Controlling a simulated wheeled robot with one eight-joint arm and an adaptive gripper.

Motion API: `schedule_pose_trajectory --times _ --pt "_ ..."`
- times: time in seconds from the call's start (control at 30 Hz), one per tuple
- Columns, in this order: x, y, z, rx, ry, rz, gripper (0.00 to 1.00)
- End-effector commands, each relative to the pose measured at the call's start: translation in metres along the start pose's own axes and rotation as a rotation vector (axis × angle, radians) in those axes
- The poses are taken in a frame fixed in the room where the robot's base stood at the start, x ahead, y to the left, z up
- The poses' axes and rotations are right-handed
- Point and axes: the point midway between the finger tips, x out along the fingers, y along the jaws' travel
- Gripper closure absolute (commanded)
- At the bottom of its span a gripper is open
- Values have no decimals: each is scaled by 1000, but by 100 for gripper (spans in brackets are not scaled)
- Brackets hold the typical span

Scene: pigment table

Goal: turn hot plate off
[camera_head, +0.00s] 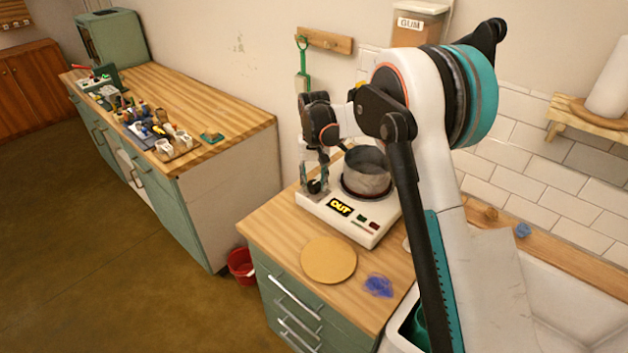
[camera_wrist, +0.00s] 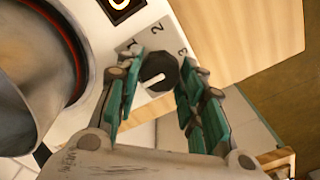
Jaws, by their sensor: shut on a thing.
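The white hot plate (camera_head: 372,238) stands on the wooden counter, with a grey metal pot (camera_head: 367,175) on its burner. Its black knob (camera_wrist: 158,70) has a white mark on the side away from the printed 2; the numbers 1, 2 and 3 curve around the far side. My gripper (camera_head: 314,184) is at the hot plate's left corner, its teal fingers (camera_wrist: 159,62) shut on the knob from both sides. The pot (camera_wrist: 35,75) is beside my fingers in the wrist view, with a red ring around its base.
A round wooden board (camera_head: 328,260) and a blue smear (camera_head: 378,285) lie in front of the hot plate. A white sink (camera_head: 575,310) is at right. A green brush (camera_head: 302,60) hangs behind my gripper. A second table (camera_head: 225,120) with small items stands at left, across a gap.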

Motion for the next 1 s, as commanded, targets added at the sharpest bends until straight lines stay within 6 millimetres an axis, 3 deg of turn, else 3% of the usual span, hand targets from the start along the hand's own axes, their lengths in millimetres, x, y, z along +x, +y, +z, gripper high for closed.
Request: schedule_pose_trajectory --times 0.13,0.17,0.23,0.27,0.67,0.77,1.0 --pt "0 0 0 -1 1 0 88" --pt "0 0 0 0 1 0 62" --pt "0 0 0 0 1 0 46" --pt "0 0 0 0 1 0 43" --pt "-5 0 0 1 0 0 43" --pt "-16 0 0 1 0 0 43" --pt "-64 0 0 1 0 0 43"
